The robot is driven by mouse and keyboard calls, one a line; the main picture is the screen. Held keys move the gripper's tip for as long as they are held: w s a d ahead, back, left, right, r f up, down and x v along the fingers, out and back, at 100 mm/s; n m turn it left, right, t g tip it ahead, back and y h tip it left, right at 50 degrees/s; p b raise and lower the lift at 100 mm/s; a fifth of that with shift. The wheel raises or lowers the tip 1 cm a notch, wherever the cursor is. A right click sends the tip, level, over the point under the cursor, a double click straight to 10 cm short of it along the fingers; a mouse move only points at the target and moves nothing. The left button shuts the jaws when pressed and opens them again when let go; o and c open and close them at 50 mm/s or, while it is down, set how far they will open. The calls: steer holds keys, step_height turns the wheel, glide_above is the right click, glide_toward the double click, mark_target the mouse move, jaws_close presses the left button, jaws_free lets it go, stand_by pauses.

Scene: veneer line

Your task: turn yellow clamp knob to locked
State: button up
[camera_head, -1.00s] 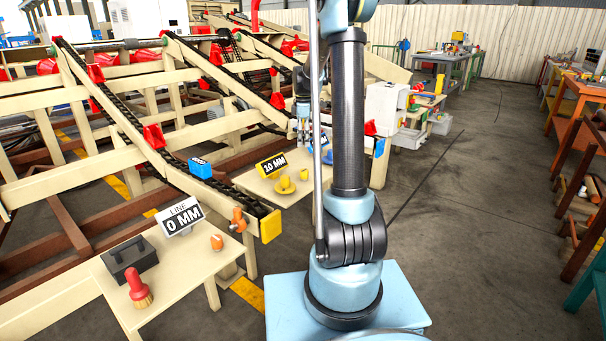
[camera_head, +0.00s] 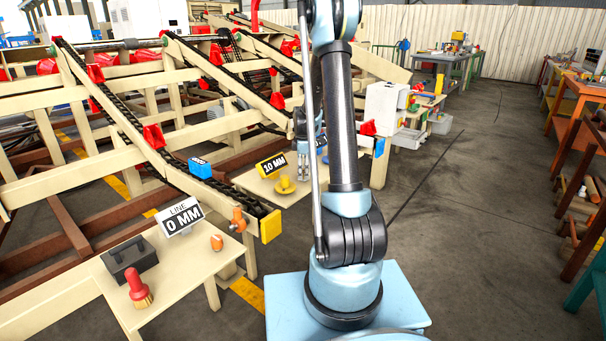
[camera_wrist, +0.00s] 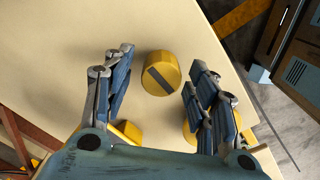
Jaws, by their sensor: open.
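A round yellow knob (camera_wrist: 160,73) with a dark stripe across its top stands on a cream tabletop (camera_wrist: 60,60) in the wrist view. My gripper (camera_wrist: 160,62) is open, with one finger pair to the left of the knob and one to the right. Gaps show on both sides of it. In the head view my gripper (camera_head: 303,173) hangs over the small table by the 10 MM sign (camera_head: 271,165). Yellow pieces (camera_head: 285,185) show just left of it, and the gripper hides part of that spot.
In the wrist view, a yellow block (camera_wrist: 127,131) lies by the left fingers, and another yellow piece is partly hidden behind the right fingers. A nearer table holds the 0 MM sign (camera_head: 180,217), a dark box (camera_head: 130,257) and a red-handled brush (camera_head: 138,288).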

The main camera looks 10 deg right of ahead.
steer(key=shift+f, duration=0.25)
steer(key=c, duration=1)
steer(key=shift+c, duration=0.2)
